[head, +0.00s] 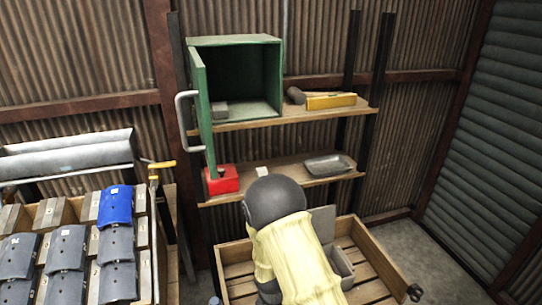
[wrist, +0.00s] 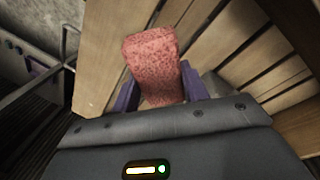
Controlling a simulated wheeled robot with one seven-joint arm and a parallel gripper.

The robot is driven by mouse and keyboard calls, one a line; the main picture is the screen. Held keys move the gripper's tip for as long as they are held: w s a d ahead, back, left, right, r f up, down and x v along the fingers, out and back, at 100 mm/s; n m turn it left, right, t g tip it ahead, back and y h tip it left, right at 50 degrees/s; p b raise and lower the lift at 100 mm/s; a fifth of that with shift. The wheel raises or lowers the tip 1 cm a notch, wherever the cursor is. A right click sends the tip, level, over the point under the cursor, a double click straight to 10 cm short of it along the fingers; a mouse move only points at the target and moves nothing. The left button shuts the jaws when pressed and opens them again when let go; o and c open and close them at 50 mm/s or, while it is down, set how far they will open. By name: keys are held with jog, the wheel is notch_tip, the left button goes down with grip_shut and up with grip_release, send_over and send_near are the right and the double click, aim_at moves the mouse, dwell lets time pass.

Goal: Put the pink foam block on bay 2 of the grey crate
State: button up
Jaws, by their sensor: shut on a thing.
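In the wrist view, the pink foam block (wrist: 152,62) stands out between the purple fingers of my gripper (wrist: 158,82), which is shut on it. Wooden slats lie beyond the block. In the head view, my arm hides the gripper and the block. A grey box-like shape (head: 342,262) and an upright grey panel (head: 322,222) show just right of my arm, above the wooden slats. I cannot tell whether they belong to the grey crate, and no bay numbers can be read.
A slatted wooden bin (head: 235,252) surrounds the area under my arm. Behind it, shelves carry an open green cabinet (head: 235,42), a red box (head: 222,180), a grey tray (head: 329,166) and a yellow box (head: 331,100). A rack with blue and grey pieces (head: 116,205) stands left.

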jog(key=w+d+r+n+p, duration=0.2)
jog(key=w+d+p, duration=0.1)
jog(key=w+d, duration=0.1)
jog(key=w+d+r+n+t+p, duration=0.1)
jog(key=w+d+r+n+p, duration=0.2)
jog(key=d, duration=0.4)
jog(key=shift+w+d+r+n+p, duration=0.2)
jog(key=shift+w+d+n+p, duration=0.15)
jog(key=shift+p, duration=0.15)
